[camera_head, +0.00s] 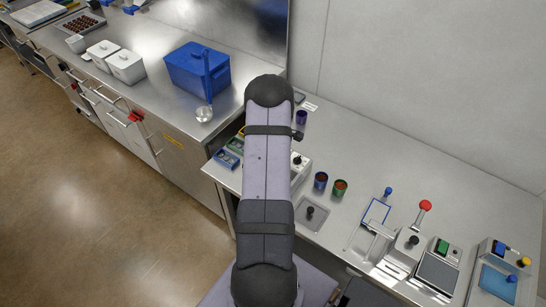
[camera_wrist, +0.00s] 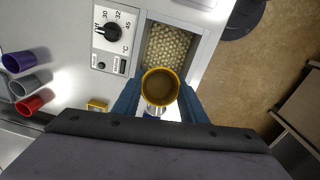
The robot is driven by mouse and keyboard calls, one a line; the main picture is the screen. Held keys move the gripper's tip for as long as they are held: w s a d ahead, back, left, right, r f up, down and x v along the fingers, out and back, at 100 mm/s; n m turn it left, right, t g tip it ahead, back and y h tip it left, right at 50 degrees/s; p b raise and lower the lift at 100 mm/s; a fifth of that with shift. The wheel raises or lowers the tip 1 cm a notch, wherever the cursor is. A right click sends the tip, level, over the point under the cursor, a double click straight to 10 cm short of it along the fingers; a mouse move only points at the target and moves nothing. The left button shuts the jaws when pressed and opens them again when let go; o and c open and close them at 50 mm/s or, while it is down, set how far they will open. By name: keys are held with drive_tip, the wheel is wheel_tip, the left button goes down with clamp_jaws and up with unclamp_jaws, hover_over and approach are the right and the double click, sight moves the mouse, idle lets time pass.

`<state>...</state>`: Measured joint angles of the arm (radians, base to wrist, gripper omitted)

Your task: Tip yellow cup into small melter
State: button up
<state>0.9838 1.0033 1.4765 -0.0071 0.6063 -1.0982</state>
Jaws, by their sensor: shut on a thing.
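The yellow cup (camera_wrist: 147,79) is in the wrist view, seen from above into its round mouth. Its inside looks brown; whether that is contents or shadow, I cannot tell. My gripper (camera_wrist: 159,103) is shut on it, with a blue finger on either side. The small melter (camera_wrist: 111,42) has a dial marked 30, 32, 45 °C. Its rectangular well (camera_wrist: 167,47) holds many pale round pieces. The cup overlaps the near end of the well in the picture; its height above is unclear. In the head view the melter (camera_head: 299,164) is partly behind my arm, and my gripper is hidden.
Purple (camera_wrist: 25,60), grey (camera_wrist: 31,82) and red (camera_wrist: 33,103) cups are at the left in the wrist view. In the head view, a blue cup (camera_head: 320,181) and a green cup (camera_head: 340,188) stand right of the melter. The bench (camera_head: 370,150) behind them is clear.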

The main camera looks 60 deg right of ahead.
drive_tip(key=shift+w+f+g, duration=0.1)
drive_tip(key=shift+w+g, duration=0.05)
drive_tip(key=shift+g, duration=0.25)
drive_tip(key=shift+f+g+b, duration=0.25)
drive_tip(key=shift+g+b, duration=0.15)
drive_tip(key=shift+b, duration=0.15)
drive_tip(key=shift+g+b, duration=0.65)
drive_tip(key=shift+g, duration=0.05)
drive_tip(key=shift+g+b, duration=0.7)
drive_tip(key=shift+b, duration=0.05)
drive_tip(key=shift+r, duration=0.2)
